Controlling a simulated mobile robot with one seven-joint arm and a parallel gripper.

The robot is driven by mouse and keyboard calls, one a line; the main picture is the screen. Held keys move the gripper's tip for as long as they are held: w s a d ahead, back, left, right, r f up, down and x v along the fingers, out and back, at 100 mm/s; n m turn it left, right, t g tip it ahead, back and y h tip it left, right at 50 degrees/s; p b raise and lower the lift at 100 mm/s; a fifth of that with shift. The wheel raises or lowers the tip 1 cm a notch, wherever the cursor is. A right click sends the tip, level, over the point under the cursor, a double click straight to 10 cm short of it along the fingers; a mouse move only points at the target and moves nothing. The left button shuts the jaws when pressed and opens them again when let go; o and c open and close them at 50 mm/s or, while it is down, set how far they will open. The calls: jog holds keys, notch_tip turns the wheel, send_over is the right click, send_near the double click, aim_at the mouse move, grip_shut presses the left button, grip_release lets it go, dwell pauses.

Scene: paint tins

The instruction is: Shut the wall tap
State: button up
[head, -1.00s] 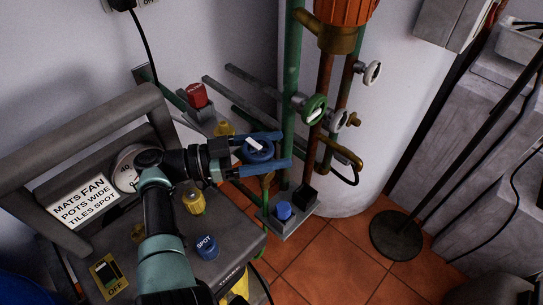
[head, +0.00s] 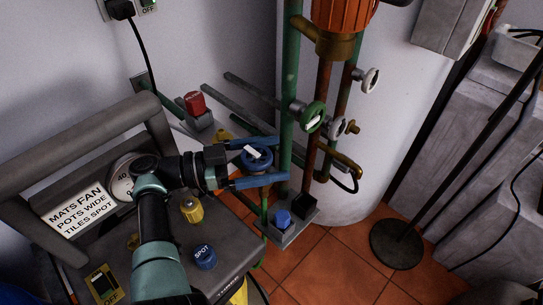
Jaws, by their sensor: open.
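A blue round handwheel (head: 262,164) with a white bar across its top sits low by the wall, left of the green upright pipe. My gripper (head: 280,160) is open, with one blue finger above the handwheel in the picture and one below it. The handwheel lies between the fingers; I cannot tell whether they touch it. A green handwheel (head: 313,115) is on the green pipe (head: 290,70). White handwheels (head: 371,80) are farther right. Which of these is the wall tap is not marked.
A red button box (head: 195,103) stands behind. A round stand base (head: 397,243) is on the tiled floor at right.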

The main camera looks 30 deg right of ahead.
jog(key=b+v, duration=0.2)
jog(key=v, duration=0.1)
jog(key=b+v, duration=0.1)
jog(key=v, duration=0.1)
jog(key=shift+w+a+f, duration=0.1)
jog(key=shift+a+f, duration=0.15)
jog(key=shift+w+a+r+b, duration=0.15)
jog(key=shift+a+r+b, duration=0.1)
jog(key=shift+a+b, duration=0.4)
jog(key=shift+a, duration=0.2)
